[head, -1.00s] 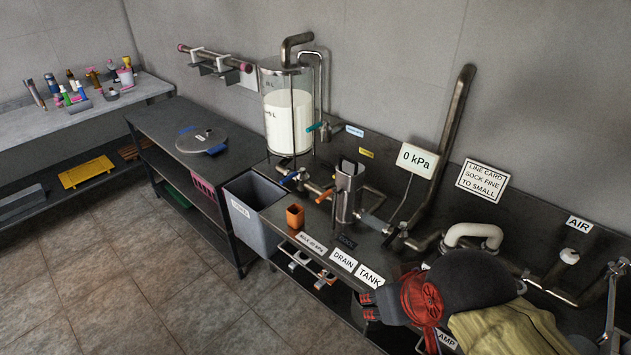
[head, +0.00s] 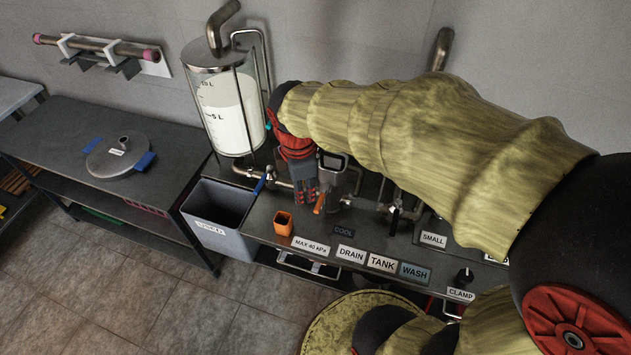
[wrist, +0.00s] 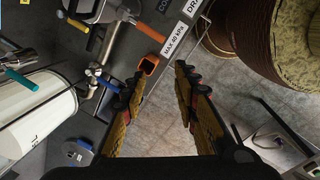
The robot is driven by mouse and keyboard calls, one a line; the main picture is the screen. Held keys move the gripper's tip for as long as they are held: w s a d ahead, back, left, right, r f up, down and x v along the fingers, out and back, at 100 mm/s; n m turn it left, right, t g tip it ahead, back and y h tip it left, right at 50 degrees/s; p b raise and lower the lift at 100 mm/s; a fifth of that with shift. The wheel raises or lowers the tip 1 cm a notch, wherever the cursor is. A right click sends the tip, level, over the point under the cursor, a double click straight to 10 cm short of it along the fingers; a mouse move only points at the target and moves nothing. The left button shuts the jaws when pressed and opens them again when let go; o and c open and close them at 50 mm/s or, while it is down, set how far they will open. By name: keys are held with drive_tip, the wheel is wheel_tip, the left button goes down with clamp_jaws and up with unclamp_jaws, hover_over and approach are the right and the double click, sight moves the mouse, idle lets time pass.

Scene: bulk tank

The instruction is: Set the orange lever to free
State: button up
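The orange lever (head: 319,203) sticks out toward the counter's front, just left of the steel filter housing (head: 331,170). In the wrist view an orange handle (wrist: 152,33), which seems to be this lever, lies ahead of the fingertips. My gripper (head: 305,190) points down just left of the lever, close beside it in the picture; I cannot tell whether it touches. In the wrist view my gripper (wrist: 158,80) has its fingers apart with nothing between them. Any marking for the lever's positions is not readable.
A blue-handled valve (head: 260,185) sits left of my gripper under the milk tank (head: 228,110). An orange cup (head: 283,224) stands near the front edge. Labels line the front, including a drain label (head: 350,254).

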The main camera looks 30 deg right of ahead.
sight(319, 202)
drive_tip(key=d+f+n+g+p, duration=0.1)
drive_tip(key=d+f+n+p, duration=0.1)
drive_tip(key=f+n, duration=0.1)
drive_tip(key=w+d+f+n+g+p, duration=0.1)
drive_tip(key=d+f+n+p, duration=0.1)
drive_tip(key=f+n, duration=0.2)
drive_tip(key=w+d+f+n+g+p, duration=0.1)
drive_tip(key=d+f+n+p, duration=0.1)
drive_tip(key=f+n, duration=0.2)
drive_tip(key=shift+w+f, duration=0.15)
drive_tip(key=shift+f, duration=0.35)
drive_tip(key=shift+c, duration=1)
clamp_jaws()
